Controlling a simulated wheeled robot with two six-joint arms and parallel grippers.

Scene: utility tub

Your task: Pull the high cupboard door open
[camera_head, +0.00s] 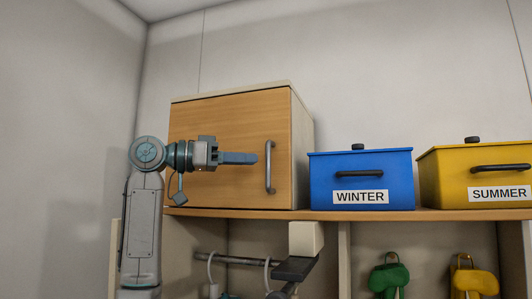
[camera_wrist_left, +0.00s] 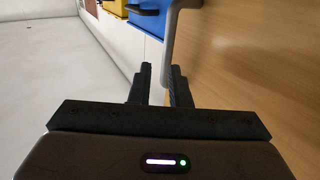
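The high cupboard (camera_head: 230,140) has a light wood door that is shut, with a grey vertical bar handle (camera_head: 268,167) near its right edge. My left gripper (camera_head: 255,158) is in front of the door, its fingers pointing right toward the handle. I cannot tell whether a finger touches the handle. My right gripper is not in view.
A blue WINTER box (camera_head: 360,180) and a yellow SUMMER box (camera_head: 475,178) stand on the shelf (camera_head: 400,215) right of the cupboard.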

